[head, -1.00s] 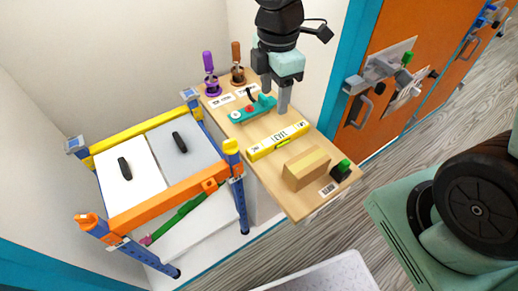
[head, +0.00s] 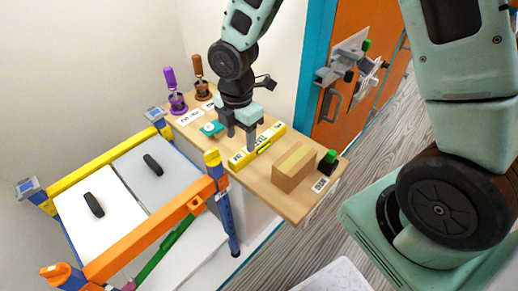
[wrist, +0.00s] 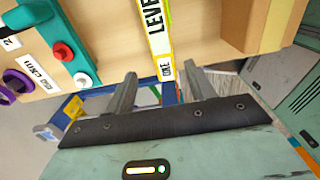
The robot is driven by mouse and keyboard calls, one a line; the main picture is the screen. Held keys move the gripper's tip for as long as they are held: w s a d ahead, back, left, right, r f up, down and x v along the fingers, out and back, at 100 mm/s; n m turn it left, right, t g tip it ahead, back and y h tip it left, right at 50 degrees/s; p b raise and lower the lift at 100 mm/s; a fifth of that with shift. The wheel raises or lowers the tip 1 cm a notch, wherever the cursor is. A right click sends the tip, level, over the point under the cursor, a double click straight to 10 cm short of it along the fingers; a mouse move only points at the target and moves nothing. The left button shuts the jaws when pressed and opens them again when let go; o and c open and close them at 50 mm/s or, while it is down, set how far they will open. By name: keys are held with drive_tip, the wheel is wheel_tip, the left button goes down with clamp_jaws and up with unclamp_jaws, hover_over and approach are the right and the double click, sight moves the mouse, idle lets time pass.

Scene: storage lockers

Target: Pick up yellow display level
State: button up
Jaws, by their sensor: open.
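The yellow level (head: 264,147), marked LEVEL, lies flat on the wooden shelf (head: 290,208), behind the wooden block. In the wrist view the level (wrist: 155,28) runs upright in the picture, its near end close to the gap between my fingertips. In the wrist view the two fingers (wrist: 158,76) are apart, one to each side of the level's line. I cannot tell the exact height of the fingertips above it.
A wooden block (head: 293,168) and a black-green item (head: 328,161) stand right of the level. A teal tool (head: 212,129) lies close behind my gripper. A blue-orange frame rack (head: 160,225) is at left.

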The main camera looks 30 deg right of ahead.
sight(243, 153)
drive_tip(key=f, duration=0.2)
drive_tip(key=f+b, duration=0.1)
drive_tip(key=f, duration=0.1)
drive_tip(key=f+b, duration=0.1)
drive_tip(key=f, duration=0.1)
drive_tip(key=shift+s+d+f, duration=0.2)
drive_tip(key=shift+s+f, duration=0.05)
drive_tip(key=shift+f, duration=0.1)
drive_tip(key=shift+r, duration=0.1)
drive_tip(key=c, duration=1)
